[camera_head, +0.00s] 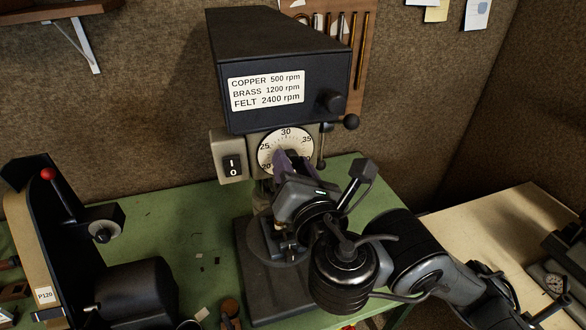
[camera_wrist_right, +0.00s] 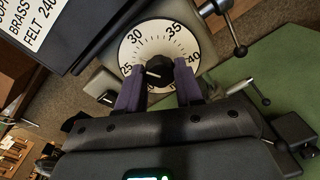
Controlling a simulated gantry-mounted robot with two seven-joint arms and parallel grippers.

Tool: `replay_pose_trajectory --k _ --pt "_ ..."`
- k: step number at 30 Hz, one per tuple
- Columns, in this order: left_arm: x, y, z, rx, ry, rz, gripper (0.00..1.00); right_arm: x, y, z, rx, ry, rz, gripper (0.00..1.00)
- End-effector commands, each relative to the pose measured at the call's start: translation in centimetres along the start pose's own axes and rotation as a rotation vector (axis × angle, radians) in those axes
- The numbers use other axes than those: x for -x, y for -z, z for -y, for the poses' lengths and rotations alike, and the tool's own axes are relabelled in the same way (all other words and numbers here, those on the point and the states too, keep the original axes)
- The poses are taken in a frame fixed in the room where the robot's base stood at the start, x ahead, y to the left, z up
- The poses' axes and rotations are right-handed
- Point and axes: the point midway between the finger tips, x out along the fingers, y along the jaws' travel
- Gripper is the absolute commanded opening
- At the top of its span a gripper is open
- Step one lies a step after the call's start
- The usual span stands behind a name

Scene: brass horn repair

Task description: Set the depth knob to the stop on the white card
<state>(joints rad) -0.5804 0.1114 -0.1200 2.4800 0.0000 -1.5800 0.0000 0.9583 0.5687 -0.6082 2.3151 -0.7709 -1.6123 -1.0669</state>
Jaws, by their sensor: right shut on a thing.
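The depth knob (camera_wrist_right: 158,71) is a dark knob at the middle of a white round dial (camera_head: 285,146) on the drill press front. The dial has numbers from 20 to 35 in the head view; 40 also shows in the wrist view. My right gripper (camera_wrist_right: 159,88) is shut on the knob, its purple fingers on either side. In the head view the right gripper (camera_head: 288,160) hides the knob and lower dial. I cannot read the knob's pointer surely. A white card (camera_head: 266,90) above lists copper 500, brass 1200 and felt 2400 rpm. My left gripper is out of view.
A switch box (camera_head: 232,166) sits left of the dial, and a ball-ended lever (camera_head: 350,122) at its right. A belt machine (camera_head: 60,235) with a red-ball lever stands left. Papers (camera_head: 477,12) hang at upper right, cut off. Green bench (camera_head: 165,222) is mostly clear between machines.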

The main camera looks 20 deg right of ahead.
Motion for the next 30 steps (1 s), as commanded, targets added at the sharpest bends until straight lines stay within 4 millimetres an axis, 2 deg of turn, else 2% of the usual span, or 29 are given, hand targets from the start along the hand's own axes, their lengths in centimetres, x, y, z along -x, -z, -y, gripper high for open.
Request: replay_pose_trajectory --k 9,21,22,26,30 --pt "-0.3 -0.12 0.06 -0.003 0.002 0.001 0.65 -0.05 0.04 0.06 -0.077 0.002 -0.003 0.05" --pt "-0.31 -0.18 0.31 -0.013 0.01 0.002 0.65 -0.05 0.03 0.05 -0.081 0.002 -0.003 0.05" --pt "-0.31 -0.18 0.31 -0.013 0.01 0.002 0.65 -0.05 0.03 0.05 -0.081 0.002 -0.003 0.4" --pt "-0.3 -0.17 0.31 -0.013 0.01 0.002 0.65 -0.04 0.03 0.04 -0.08 0.001 -0.003 0.6" --pt "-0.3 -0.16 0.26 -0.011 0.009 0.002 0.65 -0.03 0.02 0.02 -0.08 0.0 -0.003 0.61"
